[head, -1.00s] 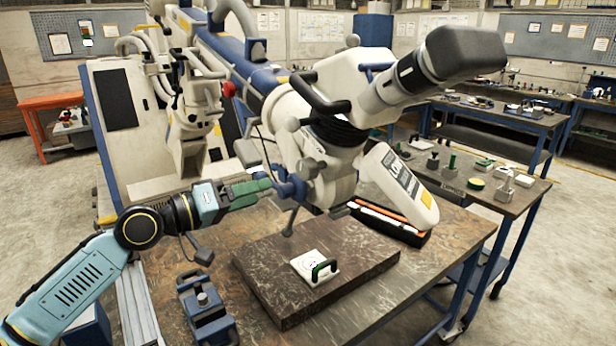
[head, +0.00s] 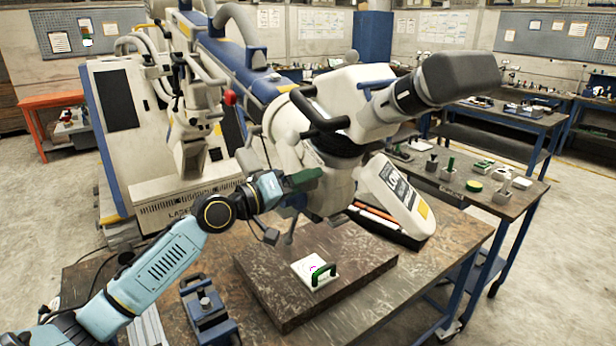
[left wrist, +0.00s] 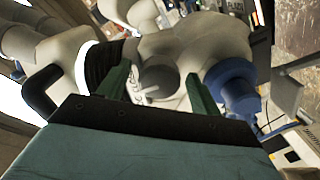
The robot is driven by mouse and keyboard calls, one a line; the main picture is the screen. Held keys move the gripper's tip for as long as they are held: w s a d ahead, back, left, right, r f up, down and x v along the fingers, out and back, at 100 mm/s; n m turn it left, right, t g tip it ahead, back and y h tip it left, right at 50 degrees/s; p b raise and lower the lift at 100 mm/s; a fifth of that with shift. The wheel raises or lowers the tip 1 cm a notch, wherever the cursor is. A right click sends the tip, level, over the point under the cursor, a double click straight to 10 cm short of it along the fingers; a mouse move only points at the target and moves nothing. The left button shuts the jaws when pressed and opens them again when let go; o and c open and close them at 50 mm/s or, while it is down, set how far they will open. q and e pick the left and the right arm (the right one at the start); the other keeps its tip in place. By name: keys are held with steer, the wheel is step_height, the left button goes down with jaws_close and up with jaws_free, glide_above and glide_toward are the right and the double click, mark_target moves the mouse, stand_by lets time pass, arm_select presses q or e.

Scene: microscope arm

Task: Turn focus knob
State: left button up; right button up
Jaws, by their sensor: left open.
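The microscope head (head: 325,180) hangs from its arm over the bench. My left gripper (head: 310,178) is at the left side of the microscope head, its green fingers pointing at it. In the left wrist view my left gripper (left wrist: 158,78) is open, with a grey round knob (left wrist: 160,72) showing between and beyond its fingers. A blue knob (left wrist: 233,84) sits just right of the right finger. I cannot tell which of these is the focus knob, or whether a finger touches either. In the head view the gripper largely hides this knob area. My right gripper is not in view.
A blue clamp-like fixture (head: 205,310) stands at the front left of the bench. A tray (head: 385,225) with orange items lies behind the slab.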

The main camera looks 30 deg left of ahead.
arm_select(q)
steer(key=shift+x, duration=0.85)
steer(key=shift+s, duration=0.1)
steer(key=c, duration=1)
steer(key=shift+f+m+b, duration=0.2)
steer(key=shift+m+b, duration=1.4)
steer(key=shift+r+m+b, duration=0.1)
steer(key=shift+m+b, duration=0.9)
steer(key=shift+m, duration=0.8)
steer(key=o, duration=1)
